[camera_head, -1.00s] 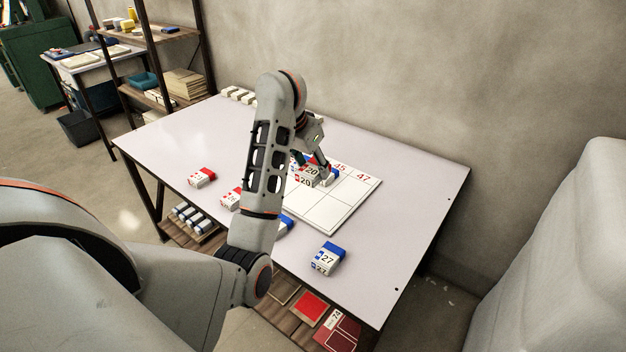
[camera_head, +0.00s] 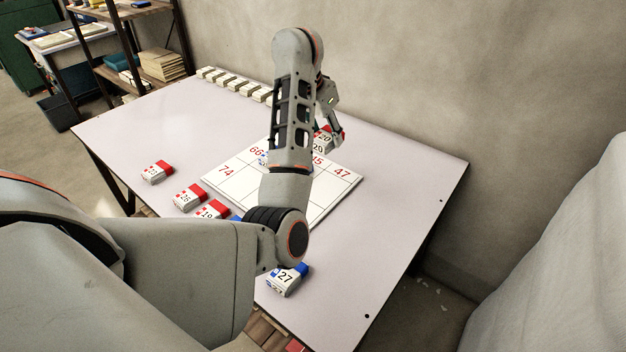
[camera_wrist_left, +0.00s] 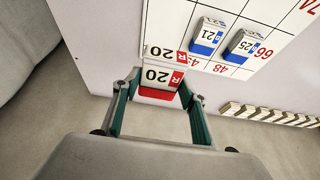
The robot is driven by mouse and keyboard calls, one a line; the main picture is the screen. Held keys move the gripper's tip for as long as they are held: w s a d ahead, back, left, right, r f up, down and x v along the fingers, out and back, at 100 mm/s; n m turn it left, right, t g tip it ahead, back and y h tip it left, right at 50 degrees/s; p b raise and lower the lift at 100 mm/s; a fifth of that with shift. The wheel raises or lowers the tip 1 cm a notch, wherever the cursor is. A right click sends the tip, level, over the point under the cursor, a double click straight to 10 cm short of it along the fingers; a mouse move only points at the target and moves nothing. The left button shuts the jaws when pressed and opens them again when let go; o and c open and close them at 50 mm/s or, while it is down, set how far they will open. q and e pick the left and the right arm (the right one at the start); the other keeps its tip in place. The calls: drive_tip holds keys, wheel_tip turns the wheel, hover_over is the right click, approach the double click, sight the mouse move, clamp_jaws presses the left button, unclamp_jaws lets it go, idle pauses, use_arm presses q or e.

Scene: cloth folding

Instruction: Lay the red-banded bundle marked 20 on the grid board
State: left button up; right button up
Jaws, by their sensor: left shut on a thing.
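The white bundle with a red band marked 20 (camera_head: 321,143) is between the fingers of my left gripper (camera_head: 331,136), which is shut on it. The bundle also shows in the left wrist view (camera_wrist_left: 161,77), its 20 readable. It overlaps the edge of the grid board (camera_head: 332,190) with the red numbers; its exact height over the board is hard to tell. In the left wrist view the board (camera_wrist_left: 180,12) bears blue-banded bundles 21 (camera_wrist_left: 208,37) and 25 (camera_wrist_left: 243,46). My left arm hides part of the board in the head view. My right gripper is not in view.
Red-banded bundles (camera_head: 157,172), (camera_head: 189,197) and (camera_head: 212,211) lie left of the board on the table (camera_head: 130,135). Blue-banded bundle 27 (camera_head: 287,279) lies at the near side. A row of white blocks (camera_head: 235,84) lines the back edge. The table's right side is free.

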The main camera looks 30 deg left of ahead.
use_arm(q)
drive_tip(key=b, duration=0.3)
hover_over(327, 187)
drive_tip(key=s, duration=0.2)
drive_tip(key=f, duration=1.1)
drive_tip(key=shift+w+a+f, duration=0.15)
drive_tip(key=shift+w+f, duration=0.05)
drive_tip(key=shift+f, duration=0.1)
wheel_tip(327, 187, down, 4)
drive_tip(key=shift+f+b, duration=0.25)
drive_tip(key=shift+b, duration=0.3)
drive_tip(key=shift+f, duration=0.3)
drive_tip(key=o, duration=1.1)
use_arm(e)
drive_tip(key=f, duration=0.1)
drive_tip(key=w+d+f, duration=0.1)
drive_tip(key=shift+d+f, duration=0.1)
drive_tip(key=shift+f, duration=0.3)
